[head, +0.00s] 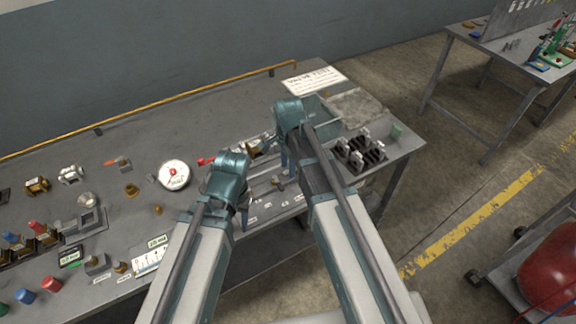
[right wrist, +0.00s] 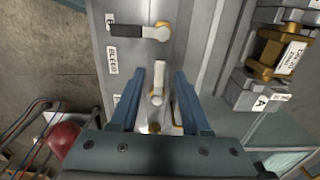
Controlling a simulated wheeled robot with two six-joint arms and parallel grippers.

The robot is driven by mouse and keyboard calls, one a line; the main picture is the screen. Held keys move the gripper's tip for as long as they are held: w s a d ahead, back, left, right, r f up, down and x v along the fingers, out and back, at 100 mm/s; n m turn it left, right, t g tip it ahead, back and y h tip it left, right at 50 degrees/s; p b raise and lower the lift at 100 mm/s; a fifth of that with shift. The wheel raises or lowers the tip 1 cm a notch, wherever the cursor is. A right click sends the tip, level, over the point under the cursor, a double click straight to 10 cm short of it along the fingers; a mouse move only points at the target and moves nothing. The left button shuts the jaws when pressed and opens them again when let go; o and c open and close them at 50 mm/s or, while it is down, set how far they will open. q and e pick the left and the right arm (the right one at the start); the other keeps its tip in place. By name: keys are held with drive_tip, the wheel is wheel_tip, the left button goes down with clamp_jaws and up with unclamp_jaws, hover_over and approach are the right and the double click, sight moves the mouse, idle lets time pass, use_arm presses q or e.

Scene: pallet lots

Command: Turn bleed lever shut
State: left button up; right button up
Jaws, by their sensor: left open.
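In the right wrist view, my right gripper (right wrist: 160,73) is open. Its two blue fingers stand on either side of a small pale lever (right wrist: 158,80), with a gap on each side. The lever points up the picture from a pivot near the palm. A BLEED label (right wrist: 112,60) is on the panel to the left. A second lever (right wrist: 150,32) with a black grip lies crosswise above. In the head view, my right gripper (head: 286,158) is over the bench's right part, its fingertips mostly hidden. My left gripper (head: 241,205) is open near the bench's front edge, partly hidden.
A round gauge (head: 174,176) and a red-handled valve (head: 207,161) are left of my arms. A black rack (head: 360,152) and a sign (head: 313,79) are at the bench's right. A brass fitting (right wrist: 270,52) in a grey holder is right of the fingers.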

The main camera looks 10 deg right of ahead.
use_arm(q)
drive_tip(key=shift+r, duration=0.15)
use_arm(e)
drive_tip(key=shift+r, duration=0.15)
use_arm(q)
wheel_tip(320, 180, up, 14)
drive_tip(key=p, duration=1.4)
drive_tip(key=shift+f, duration=0.2)
use_arm(e)
wheel_tip(320, 180, up, 14)
drive_tip(key=shift+f, duration=0.2)
drive_tip(key=shift+f, duration=0.1)
use_arm(q)
wheel_tip(320, 180, down, 7)
drive_tip(key=b, duration=0.7)
use_arm(e)
drive_tip(key=s+a+f+n, duration=0.2)
drive_tip(key=s+f+n, duration=0.1)
drive_tip(key=s+n, duration=0.5)
drive_tip(key=s+a+f+n+h, duration=0.1)
drive_tip(key=s+a+f+n, duration=0.2)
drive_tip(key=s+n, duration=0.6)
drive_tip(key=shift+a+f+n, duration=0.15)
drive_tip(key=shift+f+n, duration=0.25)
drive_tip(key=shift+n, duration=0.1)
use_arm(q)
drive_tip(key=shift+d, duration=0.1)
